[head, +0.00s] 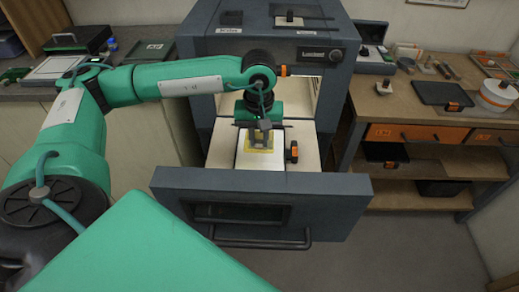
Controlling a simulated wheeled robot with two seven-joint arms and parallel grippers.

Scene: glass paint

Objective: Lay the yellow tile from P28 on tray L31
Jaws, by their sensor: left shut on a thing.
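The yellow tile (250,149) is in the jaws of my left gripper (261,141), which points down over the open drawer of the grey machine. The tile lies at or just above a white plate (247,163) in the drawer. I cannot tell whether it touches the plate. The gripper covers part of the tile. The labels P28 and L31 cannot be read here, so I cannot tell which surface carries either name. My right gripper is not in view.
The drawer front (340,184) with a handle stands out toward me. An orange-and-black piece (293,152) is right of the plate. The grey machine (215,47) rises behind. A wooden bench (395,110) with a dark tray (441,93) is on the right.

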